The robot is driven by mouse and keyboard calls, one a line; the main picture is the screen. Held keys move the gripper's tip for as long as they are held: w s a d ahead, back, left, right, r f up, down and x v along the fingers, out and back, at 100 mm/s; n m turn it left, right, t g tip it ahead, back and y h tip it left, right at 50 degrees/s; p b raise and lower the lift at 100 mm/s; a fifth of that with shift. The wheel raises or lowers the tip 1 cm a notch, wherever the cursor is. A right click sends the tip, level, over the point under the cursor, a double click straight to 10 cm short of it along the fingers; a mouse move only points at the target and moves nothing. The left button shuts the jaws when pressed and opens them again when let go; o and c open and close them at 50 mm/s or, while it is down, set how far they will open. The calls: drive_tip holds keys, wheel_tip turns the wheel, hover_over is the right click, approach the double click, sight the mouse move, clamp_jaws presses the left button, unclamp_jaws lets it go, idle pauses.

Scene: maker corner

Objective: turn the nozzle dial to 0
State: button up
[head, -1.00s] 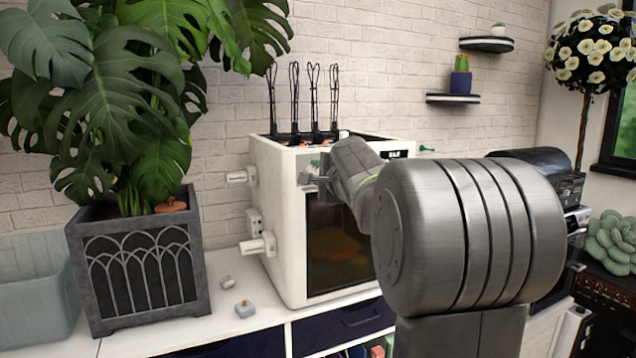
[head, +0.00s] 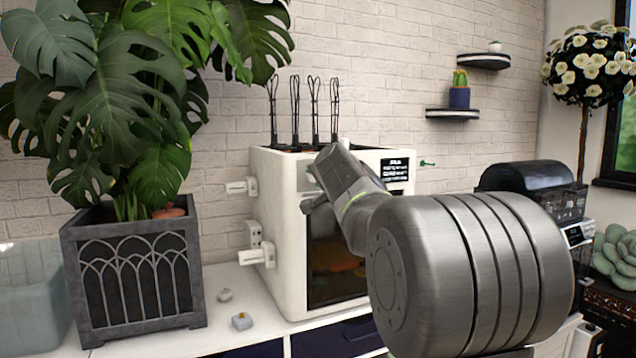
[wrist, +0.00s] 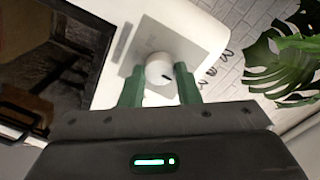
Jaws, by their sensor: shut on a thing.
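The nozzle dial (wrist: 157,68) is a round white knob with a short dark mark, on a light grey plate on the front of the white printer (head: 278,225). In the wrist view the mark points to the lower right; I see no readable numbers around it. The green fingers of my gripper (wrist: 159,74) stand on either side of the dial, shut on it. In the head view my gripper (head: 308,190) is at the upper left of the printer's front, and my arm hides the dial.
A dark screen (head: 395,169) is at the printer's upper right front. White fittings (head: 241,187) stick out from its left side. A large potted plant (head: 132,270) stands to the left. Small grey pieces (head: 242,321) lie on the white counter. A black machine (head: 530,190) stands to the right.

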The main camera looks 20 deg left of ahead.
drive_tip(key=shift+f, duration=0.1)
idle(0.4)
drive_tip(key=o, duration=1)
drive_tip(key=shift+c, duration=0.2)
drive_tip(key=b+v, duration=0.1)
drive_tip(key=v, duration=1.2)
drive_tip(key=shift+s+d+b, duration=0.25)
drive_tip(key=shift+s+b, duration=0.05)
drive_tip(key=shift+s, duration=0.05)
drive_tip(key=shift+w+a, duration=0.1)
drive_tip(key=p+x, duration=0.1)
drive_tip(key=x, duration=1.2)
drive_tip(key=shift+w+a+p, duration=0.2)
drive_tip(key=shift+w+p, duration=0.05)
drive_tip(key=shift+p, duration=0.05)
